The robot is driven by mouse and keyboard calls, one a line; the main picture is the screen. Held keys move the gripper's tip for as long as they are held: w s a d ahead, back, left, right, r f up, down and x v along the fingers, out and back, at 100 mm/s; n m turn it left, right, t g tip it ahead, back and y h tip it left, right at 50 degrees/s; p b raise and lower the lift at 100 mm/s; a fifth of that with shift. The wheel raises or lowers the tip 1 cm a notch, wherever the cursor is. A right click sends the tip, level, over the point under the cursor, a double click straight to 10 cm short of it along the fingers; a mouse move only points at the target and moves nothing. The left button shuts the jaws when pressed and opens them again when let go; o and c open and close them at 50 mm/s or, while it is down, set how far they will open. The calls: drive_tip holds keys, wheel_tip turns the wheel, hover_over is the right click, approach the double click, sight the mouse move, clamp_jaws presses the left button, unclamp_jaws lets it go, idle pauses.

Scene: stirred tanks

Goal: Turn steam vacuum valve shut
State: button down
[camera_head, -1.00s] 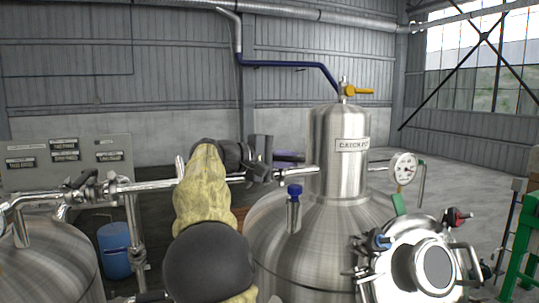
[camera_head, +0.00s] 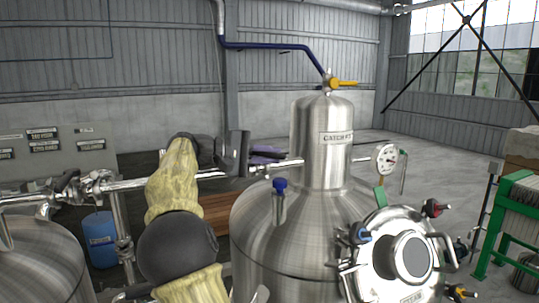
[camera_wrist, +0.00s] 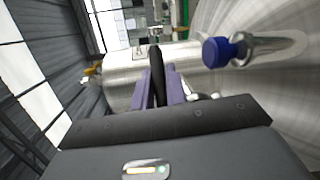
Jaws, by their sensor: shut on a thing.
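My gripper (camera_wrist: 158,88) has purple fingers and is shut on a black lever handle (camera_wrist: 157,70) in the wrist view. I take this to be the steam vacuum valve's handle. In the head view, my gripper (camera_head: 264,152) is at the horizontal steel pipe (camera_head: 289,163), left of the steel vessel with the catch pot label (camera_head: 322,165). My wrist and forearm hide the valve body and most of the grip there. I cannot tell the handle's exact angle.
A yellow-handled valve (camera_head: 343,83) sits on top of the vessel. A blue-capped fitting (camera_head: 280,186) stands close below the pipe; it also shows in the wrist view (camera_wrist: 218,52). A gauge (camera_head: 386,157) and round hatch (camera_head: 408,258) are at right. A blue drum (camera_head: 101,240) stands left.

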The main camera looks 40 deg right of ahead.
drive_tip(key=c, duration=1.8)
unclamp_jaws()
drive_tip(key=shift+s, duration=0.1)
drive_tip(key=shift+o, duration=0.5)
drive_tip(key=shift+s+d, duration=0.1)
drive_tip(key=shift+d, duration=0.05)
drive_tip(key=shift+w+a, duration=0.4)
drive_tip(key=shift+a, duration=0.2)
drive_tip(key=p+v, duration=0.1)
drive_tip(key=v, duration=1.5)
drive_tip(key=shift+s, duration=0.1)
